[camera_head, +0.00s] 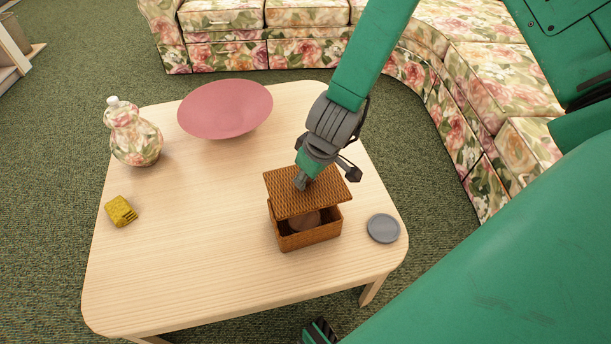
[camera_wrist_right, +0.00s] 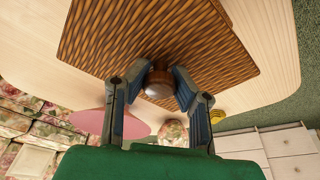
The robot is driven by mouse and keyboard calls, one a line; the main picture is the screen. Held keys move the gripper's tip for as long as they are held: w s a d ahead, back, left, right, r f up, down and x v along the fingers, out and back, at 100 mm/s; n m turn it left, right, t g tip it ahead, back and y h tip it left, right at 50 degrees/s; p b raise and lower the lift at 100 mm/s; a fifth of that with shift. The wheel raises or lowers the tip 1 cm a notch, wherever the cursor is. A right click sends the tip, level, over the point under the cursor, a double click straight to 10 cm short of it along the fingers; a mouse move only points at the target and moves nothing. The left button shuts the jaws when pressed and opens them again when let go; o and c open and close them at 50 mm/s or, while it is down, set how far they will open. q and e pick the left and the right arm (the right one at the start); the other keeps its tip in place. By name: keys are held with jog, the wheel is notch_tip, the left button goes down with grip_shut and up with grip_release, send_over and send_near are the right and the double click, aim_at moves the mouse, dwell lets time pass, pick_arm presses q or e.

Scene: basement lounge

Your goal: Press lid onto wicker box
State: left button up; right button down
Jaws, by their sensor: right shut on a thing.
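The brown wicker box (camera_head: 310,238) stands open-topped on the table, with a round brownish thing (camera_head: 304,220) partly visible inside. The wicker lid (camera_head: 325,192) is above the box, apart from its front rim, and hides its back part. My right gripper (camera_head: 302,182) is shut on the lid's small round knob from above. In the right wrist view the two fingers (camera_wrist_right: 152,84) flank the knob (camera_wrist_right: 159,83), with the lid (camera_wrist_right: 150,35) spread out beyond.
On the light wood table (camera_head: 190,270) are a grey round dish (camera_head: 383,228) right of the box, a pink bowl (camera_head: 226,108), a floral jar (camera_head: 134,138) and a yellow item (camera_head: 121,211). The front left of the table is clear. A floral sofa (camera_head: 300,55) stands behind.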

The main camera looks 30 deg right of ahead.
jog(key=shift+a+r+p, duration=0.25)
jog(key=shift+a+p, duration=0.2)
jog(key=f+b, duration=0.1)
jog(key=f, duration=0.1)
jog(key=f+b, duration=0.1)
jog(key=f, duration=0.1)
jog(key=f+b, duration=0.1)
jog(key=f, duration=0.1)
jog(key=shift+d+b, duration=0.3)
jog(key=shift+b, duration=0.05)
jog(key=shift+a+f, duration=0.25)
jog(key=shift+f, duration=0.25)
jog(key=shift+d, duration=0.15)
jog(key=shift+f, duration=0.85)
dwell(1.2)
dwell(0.7)
